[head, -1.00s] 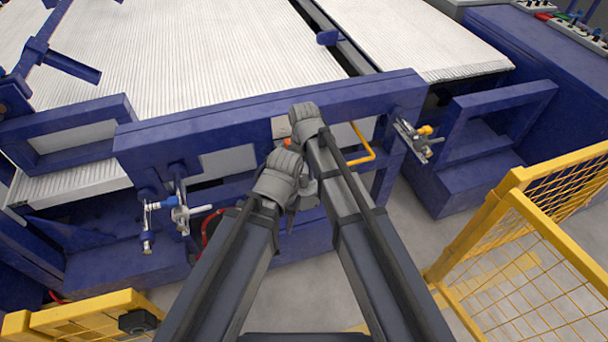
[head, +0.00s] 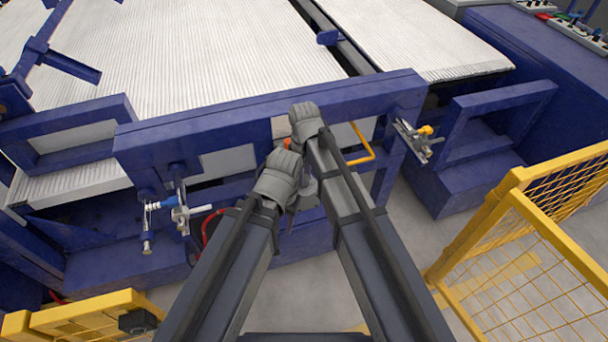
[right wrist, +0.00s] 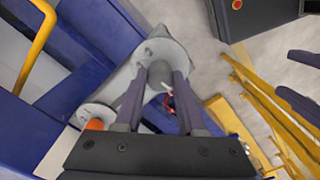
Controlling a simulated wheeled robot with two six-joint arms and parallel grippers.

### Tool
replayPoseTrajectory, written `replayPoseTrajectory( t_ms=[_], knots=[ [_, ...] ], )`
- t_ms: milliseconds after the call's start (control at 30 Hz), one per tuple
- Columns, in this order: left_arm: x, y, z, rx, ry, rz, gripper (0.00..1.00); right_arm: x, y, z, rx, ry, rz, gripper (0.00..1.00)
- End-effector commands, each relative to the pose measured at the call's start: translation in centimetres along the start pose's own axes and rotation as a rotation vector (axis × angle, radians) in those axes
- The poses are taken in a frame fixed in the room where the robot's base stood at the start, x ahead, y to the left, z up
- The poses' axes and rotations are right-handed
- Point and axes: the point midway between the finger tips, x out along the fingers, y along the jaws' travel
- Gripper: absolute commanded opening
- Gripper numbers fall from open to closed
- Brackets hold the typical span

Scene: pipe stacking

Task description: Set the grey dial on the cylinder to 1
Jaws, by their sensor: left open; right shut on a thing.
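The grey dial (right wrist: 160,72) shows as a round knob on a pale grey disc in the right wrist view. My right gripper (right wrist: 163,80) has its two dark fingers on either side of the dial, shut on it. Any numbers on the dial cannot be read. The grey cylinder body (head: 308,188) is mostly hidden behind my arms in the head view. My left gripper (head: 292,207) is open, low beside the cylinder; its fingers are largely hidden by its wrist.
An orange part (right wrist: 95,124) sits on a second grey disc. A yellow bent bar (head: 365,152) is right of my wrists. Blue machine frames (head: 250,112) stand behind. Yellow mesh fences (head: 510,250) flank me. Metal clamps (head: 180,212) hang at left.

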Motion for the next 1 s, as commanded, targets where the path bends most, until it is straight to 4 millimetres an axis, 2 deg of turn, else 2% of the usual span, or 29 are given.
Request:
replayPoseTrajectory(
  t_ms=[667, 700, 933, 1000],
  knots=[
    [0.01, 0.00, 0.00, 0.000, 0.000, 0.000, 0.50, 0.01, -0.03, 0.02, -0.055, -0.001, -0.001, 0.00],
    [0.01, 0.00, 0.00, 0.000, 0.000, 0.000, 0.50, 0.01, -0.03, 0.02, -0.055, -0.001, -0.001, 0.42],
    [0.01, 0.00, 0.00, 0.000, 0.000, 0.000, 0.50, 0.01, -0.02, 0.01, -0.054, 0.000, 0.000, 0.68],
    [0.00, 0.00, 0.00, 0.000, 0.000, 0.000, 0.50, 0.00, -0.02, 0.01, -0.053, 0.000, 0.000, 0.69]
  ],
)
